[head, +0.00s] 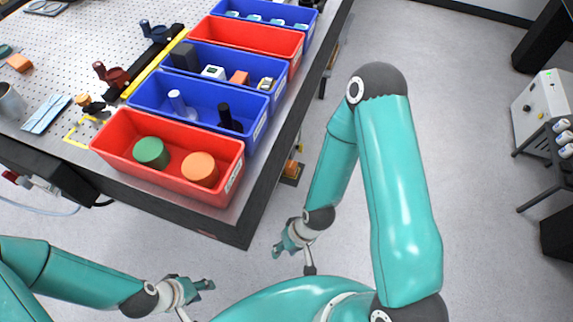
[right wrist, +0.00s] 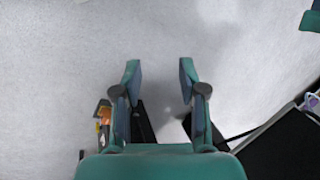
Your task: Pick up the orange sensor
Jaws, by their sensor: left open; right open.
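Several orange things show in the head view, and I cannot tell for sure which is the sensor. An orange block (head: 239,78) sits in a blue bin (head: 196,85) between small white items. An orange round piece (head: 200,169) lies in the nearest red bin (head: 130,177), right of a green round piece (head: 151,152). Another orange block (head: 19,63) lies on the perforated table at far left. My left gripper (head: 205,286) is open and empty, low in front of the table. My right gripper (head: 283,242) is open, off the table's right corner; the right wrist view (right wrist: 160,80) shows only floor between its fingers.
The bins stand in a row along the table's right edge. A second blue bin (head: 153,106) holds a white and a black piece. Dark red (head: 112,76) and dark blue (head: 154,32) mounts stand on the table (head: 90,30). Grey floor (head: 480,240) lies open at right.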

